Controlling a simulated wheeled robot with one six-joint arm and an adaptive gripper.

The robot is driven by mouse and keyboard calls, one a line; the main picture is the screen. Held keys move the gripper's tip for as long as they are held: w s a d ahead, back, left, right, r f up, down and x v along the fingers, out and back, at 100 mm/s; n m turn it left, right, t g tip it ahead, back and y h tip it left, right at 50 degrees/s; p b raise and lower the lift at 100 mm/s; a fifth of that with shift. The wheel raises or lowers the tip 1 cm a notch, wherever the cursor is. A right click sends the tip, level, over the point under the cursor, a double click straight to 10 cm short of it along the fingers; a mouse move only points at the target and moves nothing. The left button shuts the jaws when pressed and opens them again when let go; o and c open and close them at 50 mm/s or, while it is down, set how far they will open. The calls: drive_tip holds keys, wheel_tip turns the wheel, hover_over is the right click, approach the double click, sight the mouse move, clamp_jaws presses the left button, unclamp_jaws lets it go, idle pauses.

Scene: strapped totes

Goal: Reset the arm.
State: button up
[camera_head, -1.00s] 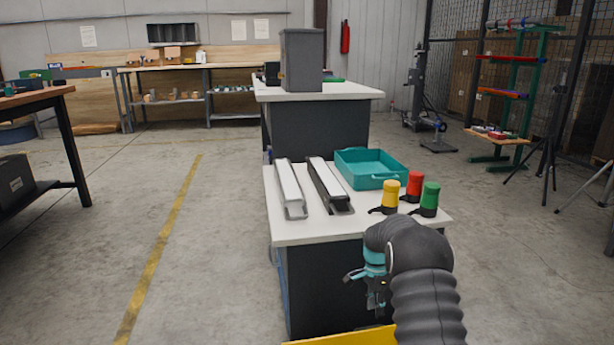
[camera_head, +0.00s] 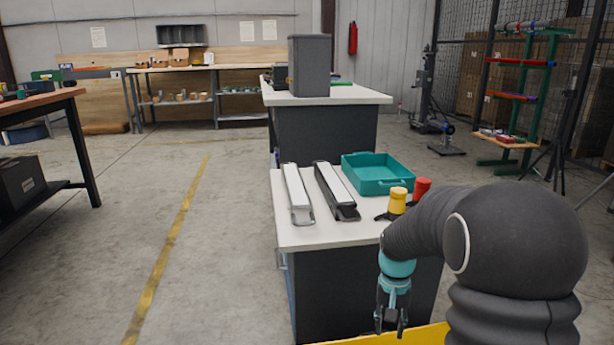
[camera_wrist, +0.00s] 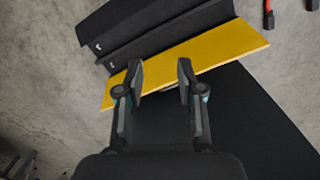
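My gripper (camera_head: 391,322) hangs pointing down in front of the near white-topped bench (camera_head: 300,237), below its top and above a yellow panel (camera_head: 425,336). In the wrist view my gripper (camera_wrist: 160,75) has its two fingers apart with nothing held between them. The yellow strip (camera_wrist: 215,50) and dark panels lie beyond the fingertips. My arm covers the right part of the bench top.
The bench holds two long strapped bars (camera_head: 297,195) (camera_head: 335,192), a teal tote (camera_head: 378,175), a yellow-capped piece (camera_head: 397,202) and a red-capped piece (camera_head: 421,188). A second bench (camera_head: 325,98) with a grey bin (camera_head: 310,65) stands behind.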

drive_tip(key=s+a+r+n+t+p, duration=0.3)
drive_tip(key=s+r+t+p, duration=0.2)
drive_tip(key=s+r, duration=1.7)
drive_tip(key=shift+s+a+r+t+p, duration=0.2)
drive_tip(key=shift+s+t+p, duration=0.25)
drive_tip(key=shift+t, duration=0.45)
drive_tip(key=shift+a, duration=0.15)
